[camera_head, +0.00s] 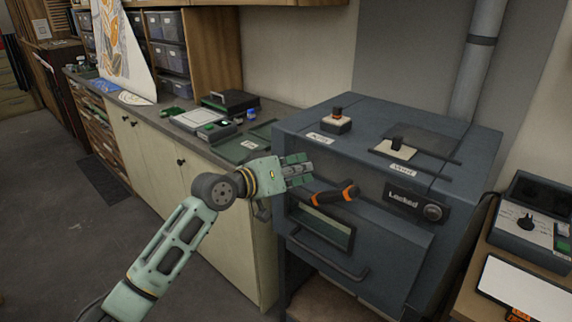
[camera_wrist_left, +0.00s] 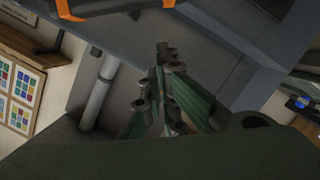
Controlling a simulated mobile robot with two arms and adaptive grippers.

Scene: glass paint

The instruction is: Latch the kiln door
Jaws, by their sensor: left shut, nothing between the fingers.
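The kiln (camera_head: 470,185) is a dark blue-grey box. Its front door (camera_head: 390,255) has a small window (camera_head: 325,225) and a bar handle (camera_head: 325,258), and it looks shut. A black latch lever with orange bands (camera_head: 335,192) lies nearly level above the window. A panel to its right reads "Locked" (camera_head: 402,197). My left gripper (camera_head: 306,168) is shut and empty, just above and left of the lever, apparently apart from it. In the left wrist view, the fingers (camera_wrist_left: 162,52) point up, and part of the lever (camera_wrist_left: 110,8) shows at the top left. My right gripper is not in view.
On the kiln top are a left knob (camera_head: 336,122) and a "Vent" knob (camera_head: 396,147). A counter (camera_head: 205,145) with trays runs along the left. A control box (camera_head: 530,220) and a white panel (camera_head: 525,292) are on the right. The floor (camera_head: 60,200) at left is clear.

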